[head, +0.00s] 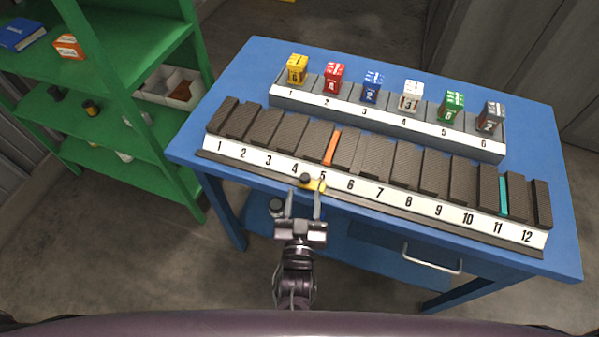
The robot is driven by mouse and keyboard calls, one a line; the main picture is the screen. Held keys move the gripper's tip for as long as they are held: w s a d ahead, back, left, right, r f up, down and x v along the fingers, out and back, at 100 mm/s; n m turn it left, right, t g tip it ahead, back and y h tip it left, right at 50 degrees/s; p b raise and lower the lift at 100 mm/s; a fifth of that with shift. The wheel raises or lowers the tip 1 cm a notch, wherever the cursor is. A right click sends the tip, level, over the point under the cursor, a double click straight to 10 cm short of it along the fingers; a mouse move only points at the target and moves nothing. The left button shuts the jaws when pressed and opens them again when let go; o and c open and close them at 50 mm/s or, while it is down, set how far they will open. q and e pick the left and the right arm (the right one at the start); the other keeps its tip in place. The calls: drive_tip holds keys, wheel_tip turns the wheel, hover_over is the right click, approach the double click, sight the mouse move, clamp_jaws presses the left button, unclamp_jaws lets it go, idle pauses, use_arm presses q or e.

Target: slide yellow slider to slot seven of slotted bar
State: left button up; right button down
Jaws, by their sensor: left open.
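The yellow slider (316,186) sits on the front rail of the slotted bar (365,189), just below the number 5. Its dark knob (305,178) stands between the numbers 4 and 5. The slotted bar has a white strip numbered 1 to 12, and the label 7 (380,194) is to the right of the slider. My left gripper (302,198) is open and empty, just in front of the slider at the table's front edge. I cannot tell whether a fingertip touches the slider. My right gripper is not in view.
An orange piece (332,147) and a teal piece (503,196) stand among the dark blocks of the bar. Behind it, several coloured cubes stand on a grey numbered rack (425,130). The blue table (245,75) has a drawer handle in front. A green shelf (150,45) stands left.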

sight(305, 180)
use_arm(q)
drive_tip(key=w+p, duration=0.1)
drive_tip(key=w, duration=0.4)
drive_tip(key=shift+w+d, duration=0.15)
drive_tip(key=shift+w, duration=0.7)
clamp_jaws()
